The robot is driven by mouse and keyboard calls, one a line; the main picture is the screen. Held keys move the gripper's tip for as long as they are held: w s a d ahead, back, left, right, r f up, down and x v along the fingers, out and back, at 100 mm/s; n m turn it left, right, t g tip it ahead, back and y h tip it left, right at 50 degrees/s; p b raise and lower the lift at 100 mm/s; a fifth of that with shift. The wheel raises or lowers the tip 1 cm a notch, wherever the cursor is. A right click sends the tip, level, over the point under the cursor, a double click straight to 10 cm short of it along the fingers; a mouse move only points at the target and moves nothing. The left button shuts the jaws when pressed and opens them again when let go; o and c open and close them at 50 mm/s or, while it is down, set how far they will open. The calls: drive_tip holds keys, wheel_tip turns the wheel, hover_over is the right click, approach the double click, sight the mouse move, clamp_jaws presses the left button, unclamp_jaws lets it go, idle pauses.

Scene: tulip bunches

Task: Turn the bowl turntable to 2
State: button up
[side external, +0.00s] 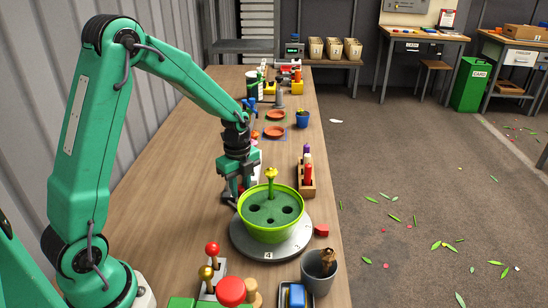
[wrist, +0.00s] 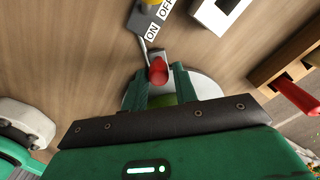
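The bowl turntable (side external: 240,246) is a round grey disc on the bench in the side view, with a "4" mark on its front edge. A bright green bowl (side external: 268,232) with dark holes and a yellow-topped upright post (side external: 271,184) stands on it. My gripper (side external: 235,195) is low, just left of and behind the bowl. In the wrist view my gripper (wrist: 159,80) looks open, its two green fingers apart. A red-knobbed lever (wrist: 158,70) by an ON/OFF plate (wrist: 150,25) shows between the fingertips; contact is unclear. The grey disc (wrist: 204,86) shows behind the fingers.
A grey cup (side external: 319,272), a blue block (side external: 296,295) and red- and gold-knobbed levers (side external: 211,262) are in front. Bare bench (side external: 165,185) lies left.

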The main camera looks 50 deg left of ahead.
drive_tip(key=shift+o, duration=1.1)
drive_tip(key=shift+r, duration=3.85)
drive_tip(key=shift+r, duration=0.1)
